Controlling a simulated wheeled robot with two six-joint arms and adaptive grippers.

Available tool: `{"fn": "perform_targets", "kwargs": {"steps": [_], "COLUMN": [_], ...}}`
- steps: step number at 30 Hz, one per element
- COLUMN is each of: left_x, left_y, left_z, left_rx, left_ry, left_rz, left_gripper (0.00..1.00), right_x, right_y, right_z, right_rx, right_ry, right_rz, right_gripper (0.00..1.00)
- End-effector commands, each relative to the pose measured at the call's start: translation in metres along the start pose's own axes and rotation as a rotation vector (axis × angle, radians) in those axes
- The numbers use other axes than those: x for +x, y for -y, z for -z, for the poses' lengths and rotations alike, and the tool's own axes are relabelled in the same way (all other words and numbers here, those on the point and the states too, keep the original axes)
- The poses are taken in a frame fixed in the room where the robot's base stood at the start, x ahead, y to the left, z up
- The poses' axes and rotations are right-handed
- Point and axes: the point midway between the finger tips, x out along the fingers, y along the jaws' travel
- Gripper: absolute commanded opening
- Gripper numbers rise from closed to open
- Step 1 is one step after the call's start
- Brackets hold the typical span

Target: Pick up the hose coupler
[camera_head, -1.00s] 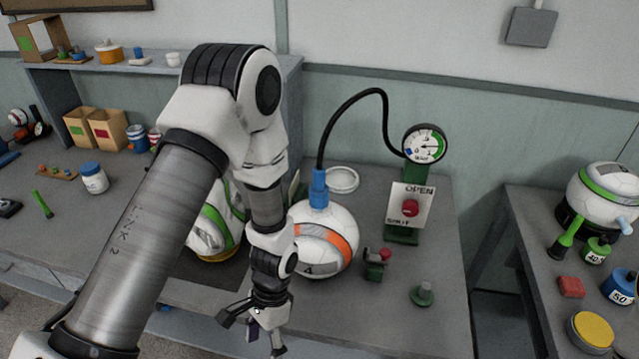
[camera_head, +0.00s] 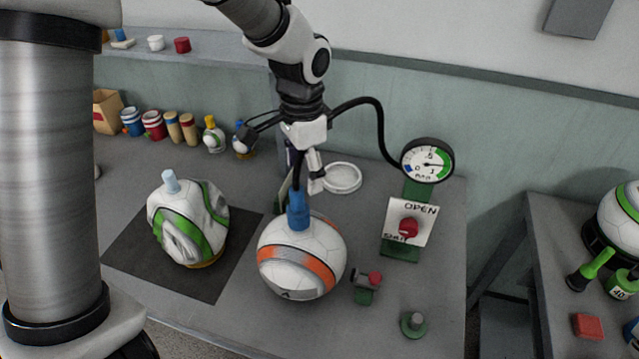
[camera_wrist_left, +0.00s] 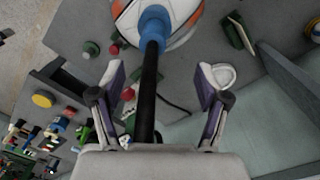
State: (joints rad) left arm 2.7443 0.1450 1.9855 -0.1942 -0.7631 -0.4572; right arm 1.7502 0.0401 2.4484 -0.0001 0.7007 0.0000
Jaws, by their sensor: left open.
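The hose coupler (camera_head: 299,211) is a blue cylinder standing upright on top of the white ball with the orange band (camera_head: 301,262). A black hose rises from it. The coupler also shows at the top of the left wrist view (camera_wrist_left: 155,24). My left gripper (camera_head: 303,168) is open just above the coupler, pointing down. In the left wrist view the black hose runs between the two spread fingers (camera_wrist_left: 157,88), with a gap on both sides. The coupler is beyond the fingertips. My right gripper is not seen.
The hose leads to a round gauge (camera_head: 427,160) above an OPEN/SHUT sign with a red knob (camera_head: 409,228). A deflated green-striped ball (camera_head: 187,222) is on a dark mat (camera_head: 133,248) to the left. A white ring dish (camera_head: 343,178) is behind. A small red-knobbed valve (camera_head: 367,286) is in front.

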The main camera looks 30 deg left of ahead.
Motion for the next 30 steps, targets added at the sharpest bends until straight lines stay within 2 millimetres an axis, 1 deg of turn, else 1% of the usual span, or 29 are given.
{"fn": "perform_targets", "kwargs": {"steps": [8,11,12,15,18,22,23,24,26,27,28,30], "left_x": [0.032,0.050,0.058,0.073,0.077,0.077,0.077,0.077,0.077,0.077,0.077,0.077], "left_y": [0.000,0.001,0.002,0.002,0.002,0.002,0.002,0.002,0.002,0.002,0.002,0.002], "left_z": [-0.003,-0.005,-0.005,-0.005,-0.004,-0.004,-0.004,-0.004,-0.004,-0.004,-0.004,-0.004], "left_rx": [-0.001,0.000,0.000,0.000,0.000,0.000,0.000,0.000,0.000,0.000,0.000,0.000], "left_ry": [0.004,0.006,0.006,0.003,0.001,0.000,0.000,0.000,0.001,0.001,0.001,0.001], "left_rz": [-0.004,-0.006,-0.005,-0.003,-0.002,-0.001,-0.001,-0.001,-0.001,-0.002,-0.002,-0.002], "left_gripper": [0.75,0.75,0.75,0.75,0.75,0.75,0.65,0.51,0.29,0.15,0.11,0.10], "right_x": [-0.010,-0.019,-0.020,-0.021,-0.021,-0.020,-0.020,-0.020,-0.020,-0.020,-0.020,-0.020], "right_y": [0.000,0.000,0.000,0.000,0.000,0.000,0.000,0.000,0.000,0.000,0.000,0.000], "right_z": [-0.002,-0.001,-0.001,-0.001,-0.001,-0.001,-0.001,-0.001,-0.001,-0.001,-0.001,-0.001], "right_rx": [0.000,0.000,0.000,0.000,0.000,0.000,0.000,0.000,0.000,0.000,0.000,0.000], "right_ry": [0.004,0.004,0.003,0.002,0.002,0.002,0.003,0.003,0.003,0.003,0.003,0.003], "right_rz": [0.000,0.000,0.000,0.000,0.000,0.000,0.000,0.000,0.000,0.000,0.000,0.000], "right_gripper": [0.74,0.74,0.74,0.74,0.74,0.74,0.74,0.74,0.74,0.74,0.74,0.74]}}
